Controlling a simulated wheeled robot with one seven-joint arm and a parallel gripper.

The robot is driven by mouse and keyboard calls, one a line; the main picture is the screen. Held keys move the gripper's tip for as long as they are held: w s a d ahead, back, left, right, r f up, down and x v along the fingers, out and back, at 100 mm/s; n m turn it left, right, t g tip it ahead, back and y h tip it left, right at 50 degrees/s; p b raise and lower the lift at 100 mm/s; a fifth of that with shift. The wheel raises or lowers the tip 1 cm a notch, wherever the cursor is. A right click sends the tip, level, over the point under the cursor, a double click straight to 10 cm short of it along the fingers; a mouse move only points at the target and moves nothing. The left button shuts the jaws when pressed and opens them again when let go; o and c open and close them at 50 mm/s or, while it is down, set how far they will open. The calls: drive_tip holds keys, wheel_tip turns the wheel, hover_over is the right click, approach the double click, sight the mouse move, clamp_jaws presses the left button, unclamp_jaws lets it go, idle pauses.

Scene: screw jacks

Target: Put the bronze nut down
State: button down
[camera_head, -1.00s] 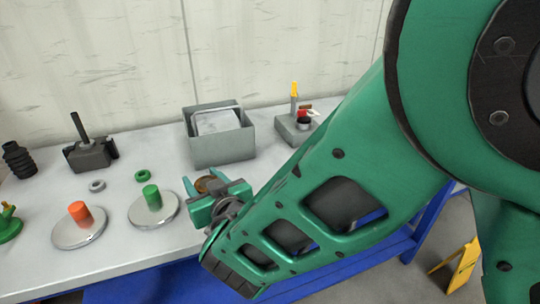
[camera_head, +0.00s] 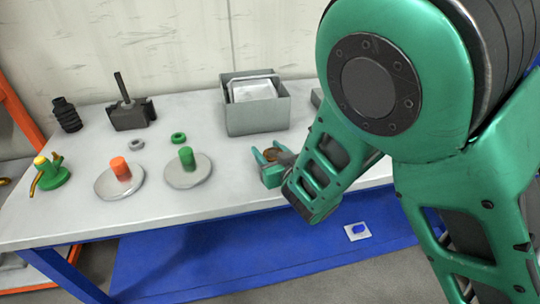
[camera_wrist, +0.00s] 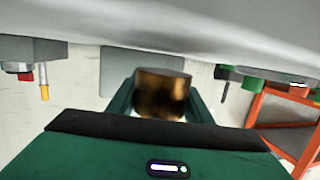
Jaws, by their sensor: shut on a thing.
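The bronze nut (camera_head: 271,154) is a small brown ring held between the jaws of my gripper (camera_head: 267,157). My gripper is shut on it, near the table's front part, right of the disc with the green post and in front of the grey bin. In the wrist view the nut (camera_wrist: 162,92) fills the space between the two green fingers, with a shiny, mottled brown face. I cannot tell the gap between the nut and the table top. My arm hides the right part of the table (camera_head: 225,195).
A disc with a green post (camera_head: 187,158) and one with an orange post (camera_head: 121,170) stand left. A green ring (camera_head: 179,138) and a grey ring (camera_head: 136,145) lie behind them. A grey bin (camera_head: 255,115), a dark vise-like block (camera_head: 132,115) and a green-based jack (camera_head: 50,175) stand around.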

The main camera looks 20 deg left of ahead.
drive_tip(key=shift+f, duration=0.9)
drive_tip(key=shift+f, duration=0.2)
drive_tip(key=c, duration=0.9)
unclamp_jaws()
